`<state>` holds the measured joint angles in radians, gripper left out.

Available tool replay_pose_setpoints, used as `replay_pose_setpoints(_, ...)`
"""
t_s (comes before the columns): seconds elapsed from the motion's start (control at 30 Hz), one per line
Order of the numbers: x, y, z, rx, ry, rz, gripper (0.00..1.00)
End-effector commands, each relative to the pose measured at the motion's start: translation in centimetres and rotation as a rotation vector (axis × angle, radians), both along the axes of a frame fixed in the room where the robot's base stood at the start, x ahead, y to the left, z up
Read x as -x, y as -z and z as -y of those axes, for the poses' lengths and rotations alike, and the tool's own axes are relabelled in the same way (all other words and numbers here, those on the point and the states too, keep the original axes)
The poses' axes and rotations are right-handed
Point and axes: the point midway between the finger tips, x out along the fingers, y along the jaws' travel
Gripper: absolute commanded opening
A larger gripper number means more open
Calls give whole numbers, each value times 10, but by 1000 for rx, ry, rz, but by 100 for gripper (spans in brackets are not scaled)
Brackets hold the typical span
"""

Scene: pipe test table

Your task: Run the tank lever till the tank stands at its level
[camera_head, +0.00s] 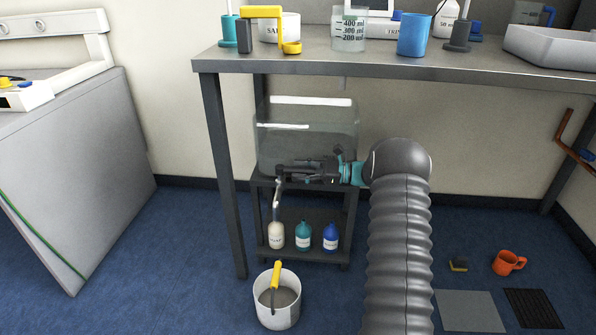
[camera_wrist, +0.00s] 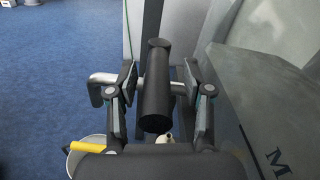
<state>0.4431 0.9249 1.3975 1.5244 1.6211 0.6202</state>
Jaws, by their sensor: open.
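The clear tank (camera_head: 305,140) stands on a dark low rack under the bench, partly filled with greyish liquid. Its wall with a letter "M" shows at right in the wrist view (camera_wrist: 265,95). A black cylindrical lever grip (camera_wrist: 156,90) stands in the middle of the wrist view, with a silver bent pipe (camera_wrist: 103,78) behind it. The pipe also shows below the gripper in the head view (camera_head: 278,192). My gripper (camera_wrist: 160,73) is open, one finger on each side of the black grip; whether they touch is unclear. It also shows before the tank (camera_head: 288,172).
A white bucket (camera_head: 264,305) with a yellow-handled tool stands on the floor below. Several bottles (camera_head: 303,236) stand on the rack's lower shelf. The bench top (camera_head: 290,57) runs above the tank. An orange mug (camera_head: 507,263) lies at right.

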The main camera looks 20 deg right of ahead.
Motion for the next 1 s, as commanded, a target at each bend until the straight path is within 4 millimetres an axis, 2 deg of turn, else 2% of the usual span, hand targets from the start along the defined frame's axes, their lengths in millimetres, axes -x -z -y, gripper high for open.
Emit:
replay_pose_setpoints(0.17,5,0,13,1,0,0,51)
replay_pose_setpoints(0.6,33,0,87,1,-2,1,51)
replay_pose_setpoints(0.8,40,0,104,0,-4,1,51)
replay_pose_setpoints(1.0,42,0,108,0,-5,0,51)
